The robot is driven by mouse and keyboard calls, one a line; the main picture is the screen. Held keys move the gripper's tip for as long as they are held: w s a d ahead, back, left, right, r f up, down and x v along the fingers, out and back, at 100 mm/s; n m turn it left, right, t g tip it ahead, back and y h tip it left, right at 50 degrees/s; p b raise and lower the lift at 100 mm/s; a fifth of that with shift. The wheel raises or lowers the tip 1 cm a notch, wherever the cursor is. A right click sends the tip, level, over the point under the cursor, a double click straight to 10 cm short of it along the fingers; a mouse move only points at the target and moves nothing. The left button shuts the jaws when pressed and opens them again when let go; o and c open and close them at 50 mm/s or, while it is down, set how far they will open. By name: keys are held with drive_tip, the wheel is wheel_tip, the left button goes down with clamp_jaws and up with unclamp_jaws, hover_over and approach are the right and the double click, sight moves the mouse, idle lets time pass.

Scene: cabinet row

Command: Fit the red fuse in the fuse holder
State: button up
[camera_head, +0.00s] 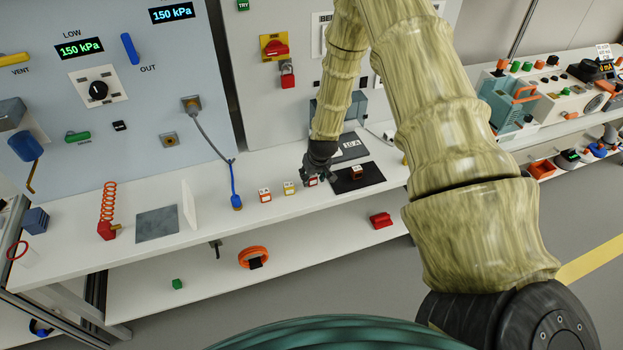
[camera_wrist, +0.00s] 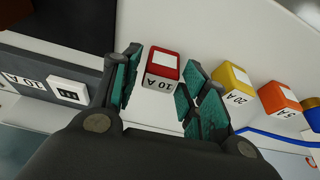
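The red fuse (camera_wrist: 163,66), marked 10 A, stands on the white shelf between the fingertips of my gripper (camera_wrist: 162,72) in the wrist view. My gripper is open, with a finger on either side of the fuse and a visible gap on the right. In the head view my gripper (camera_head: 316,172) is low over the shelf and partly hides the red fuse (camera_head: 312,182). A grey block labelled 10 A (camera_head: 350,149), which looks like the fuse holder, lies behind the gripper. It also shows at the left of the wrist view (camera_wrist: 30,78), with a white socket plate.
A yellow 20 A fuse (camera_wrist: 231,81) and an orange 5 A fuse (camera_wrist: 278,97) stand to the right in the wrist view. A black mat (camera_head: 374,180) bears a small block (camera_head: 357,172). A blue cable plug (camera_head: 236,200) stands left of the fuses.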

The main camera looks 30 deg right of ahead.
sight(313, 177)
drive_tip(key=c, duration=0.8)
drive_tip(key=shift+r+p, duration=2.35)
drive_tip(key=shift+r, duration=1.65)
